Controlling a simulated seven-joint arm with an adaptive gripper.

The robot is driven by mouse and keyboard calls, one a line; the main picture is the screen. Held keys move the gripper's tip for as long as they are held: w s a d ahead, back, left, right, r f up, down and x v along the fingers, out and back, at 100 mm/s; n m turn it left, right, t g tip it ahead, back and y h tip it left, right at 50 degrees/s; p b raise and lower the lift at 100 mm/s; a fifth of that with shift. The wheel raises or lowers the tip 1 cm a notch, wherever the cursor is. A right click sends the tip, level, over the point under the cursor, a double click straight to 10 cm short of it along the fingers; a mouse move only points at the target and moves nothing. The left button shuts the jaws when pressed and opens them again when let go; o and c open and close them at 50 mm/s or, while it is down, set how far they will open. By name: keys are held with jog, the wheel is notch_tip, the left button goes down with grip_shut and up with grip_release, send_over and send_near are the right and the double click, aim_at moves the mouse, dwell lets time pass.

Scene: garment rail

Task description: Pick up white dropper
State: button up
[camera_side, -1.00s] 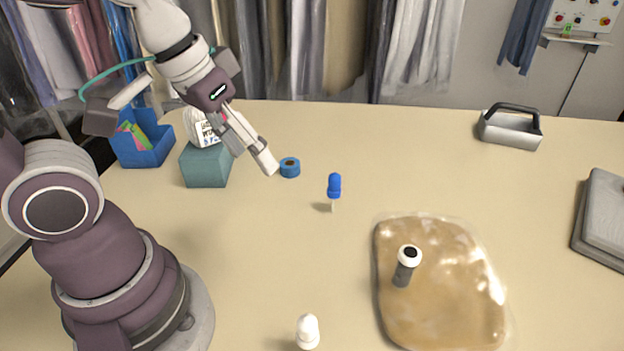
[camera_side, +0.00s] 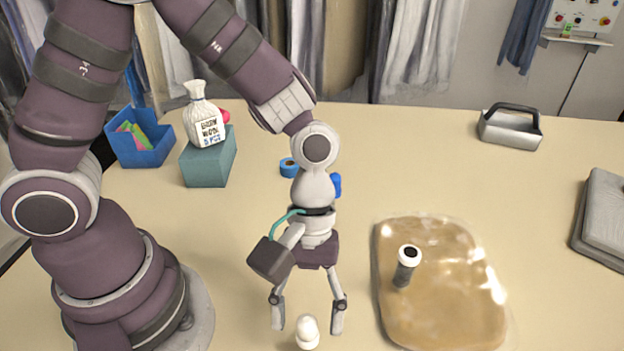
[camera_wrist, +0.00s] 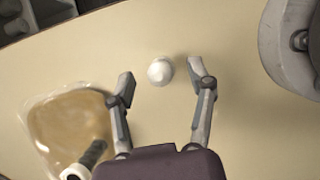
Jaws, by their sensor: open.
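The white dropper (camera_side: 307,332) stands on the table near the front edge of the side view. In the wrist view it is a small white round shape (camera_wrist: 160,71) lying between the lines of the two fingers, near the fingertips. My gripper (camera_side: 307,328) points down with its fingers spread, one on each side of the dropper in the side view. In the wrist view my gripper (camera_wrist: 160,82) is open and nothing touches its pads. I cannot tell the exact height of the fingertips above the table.
A translucent brown mat (camera_side: 440,310) with a grey, white-topped dropper (camera_side: 407,265) lies to the right. A blue dropper (camera_side: 336,185) is partly hidden behind my arm. A blue tape roll (camera_side: 288,168), a teal block with a white bag (camera_side: 205,125) and a blue bin (camera_side: 150,150) are farther back.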

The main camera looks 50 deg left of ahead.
jog(key=shift+s+d+f, duration=0.15)
jog(key=shift+s+f, duration=0.05)
jog(key=shift+f, duration=0.45)
jog(key=shift+c, duration=0.3)
jog(key=c, duration=0.8)
